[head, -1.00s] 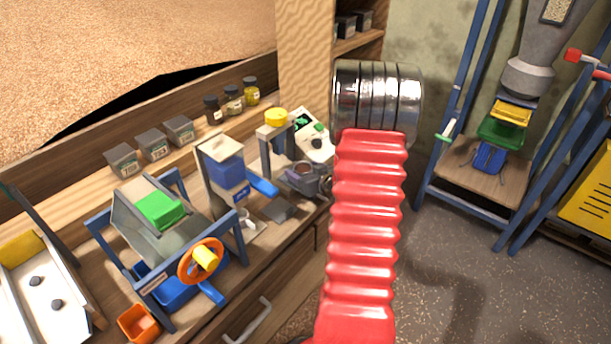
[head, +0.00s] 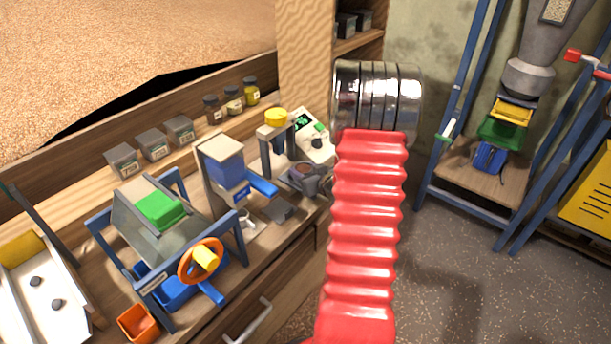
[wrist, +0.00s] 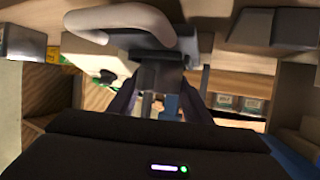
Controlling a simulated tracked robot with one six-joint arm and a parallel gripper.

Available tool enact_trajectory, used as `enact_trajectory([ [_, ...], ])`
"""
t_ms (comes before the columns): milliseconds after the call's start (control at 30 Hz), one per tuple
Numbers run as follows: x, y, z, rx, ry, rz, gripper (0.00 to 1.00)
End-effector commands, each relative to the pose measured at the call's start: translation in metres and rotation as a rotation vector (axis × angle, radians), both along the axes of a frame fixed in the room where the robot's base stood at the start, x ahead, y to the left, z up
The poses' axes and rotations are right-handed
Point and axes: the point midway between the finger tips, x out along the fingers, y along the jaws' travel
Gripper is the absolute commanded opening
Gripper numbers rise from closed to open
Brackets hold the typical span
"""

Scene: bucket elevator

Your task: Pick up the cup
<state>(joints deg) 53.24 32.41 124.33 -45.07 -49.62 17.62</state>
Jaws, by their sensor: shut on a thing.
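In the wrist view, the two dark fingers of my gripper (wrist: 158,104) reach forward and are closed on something. A dark grey block (wrist: 160,72) shows between and beyond them, below a pale curved handle-like part (wrist: 120,20); I cannot tell whether it is the held thing. In the head view my gripper is hidden behind my red arm sleeve. A small pale cup (head: 246,222) stands below the blue-and-white dispenser (head: 224,165). A grey holder with a round brown opening (head: 304,172) is just left of my arm.
The bench carries a blue-framed machine with an orange wheel (head: 201,261), an orange bin (head: 138,323) and a white meter (head: 313,140). Small jars (head: 233,99) line the back ledge. A blue rack (head: 455,110) stands right. The floor (head: 450,285) between is clear.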

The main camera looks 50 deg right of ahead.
Motion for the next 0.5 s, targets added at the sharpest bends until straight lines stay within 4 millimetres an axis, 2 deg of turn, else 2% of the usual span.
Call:
enact_trajectory([
  [333,0.000,0.000,0.002,0.000,-0.001,0.000,0.18],
  [500,0.000,-0.001,0.013,-0.002,-0.003,-0.001,0.18],
])
